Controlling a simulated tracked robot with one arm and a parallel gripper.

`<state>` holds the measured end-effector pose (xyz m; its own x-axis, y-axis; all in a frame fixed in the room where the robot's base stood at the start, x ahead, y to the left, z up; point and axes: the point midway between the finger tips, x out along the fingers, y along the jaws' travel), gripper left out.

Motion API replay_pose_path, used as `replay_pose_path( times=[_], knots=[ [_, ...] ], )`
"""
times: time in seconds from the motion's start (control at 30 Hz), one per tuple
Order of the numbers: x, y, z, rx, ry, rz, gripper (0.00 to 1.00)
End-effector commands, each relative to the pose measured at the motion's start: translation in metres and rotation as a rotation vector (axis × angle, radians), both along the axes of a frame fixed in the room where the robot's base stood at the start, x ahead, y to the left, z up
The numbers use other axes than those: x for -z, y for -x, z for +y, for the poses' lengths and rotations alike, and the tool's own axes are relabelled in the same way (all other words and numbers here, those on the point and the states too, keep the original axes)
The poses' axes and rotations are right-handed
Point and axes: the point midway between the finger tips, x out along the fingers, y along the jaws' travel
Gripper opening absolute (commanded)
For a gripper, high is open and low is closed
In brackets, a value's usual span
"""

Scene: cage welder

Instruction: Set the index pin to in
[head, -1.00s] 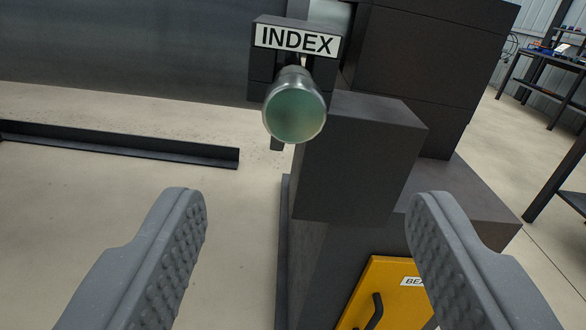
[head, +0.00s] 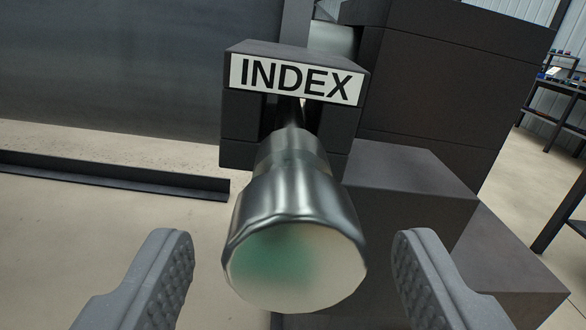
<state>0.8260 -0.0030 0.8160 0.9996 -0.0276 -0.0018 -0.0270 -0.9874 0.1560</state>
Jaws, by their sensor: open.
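The index pin (head: 292,205) is a shiny metal knob with a round, pale, greenish end face turned towards me. Its thin shaft runs back into a dark block (head: 237,124) under a white INDEX label (head: 296,80). My gripper (head: 292,270) is open, with one grey ribbed finger on each side of the knob. There is a gap between each finger and the knob, so neither appears to touch it. How deep the shaft sits in the block is partly hidden by the knob.
Dark machine blocks (head: 415,190) stand right of and below the pin. A low dark rail (head: 115,177) lies on the pale floor at the left. A dark panel (head: 110,70) fills the upper left. Workbenches (head: 556,100) stand far right.

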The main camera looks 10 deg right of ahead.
Motion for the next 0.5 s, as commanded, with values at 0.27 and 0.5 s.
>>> replay_pose_path(
  times=[0.27,0.5],
  knots=[
    [0.000,-0.027,-0.001,0.001,0.000,-0.003,0.59],
    [-0.001,-0.035,-0.001,0.001,0.000,-0.003,0.59]
  ],
)
